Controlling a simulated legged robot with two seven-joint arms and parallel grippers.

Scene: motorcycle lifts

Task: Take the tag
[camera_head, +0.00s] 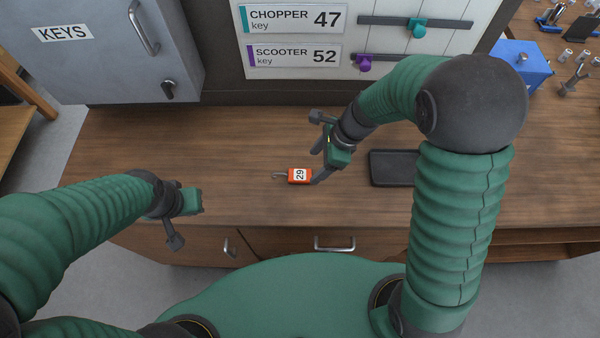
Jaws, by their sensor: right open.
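The tag (299,176) is a small orange block with a white label reading 29 and a grey hook on its left side. It lies on the wooden counter near the middle of the view. My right gripper (317,165) is open just to the right of the tag, with one dark finger reaching down close beside the tag's right end. I cannot tell whether that finger touches it. My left gripper (190,208) is over the counter's front left part, away from the tag; its fingers are seen too poorly to judge.
A grey KEYS cabinet (110,60) stands at the back left. A white board (400,45) carries CHOPPER 47 and SCOOTER 52 labels and rails with sliders. A dark flat tray (392,168) lies right of my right gripper. A blue box (522,65) and tools stand back right.

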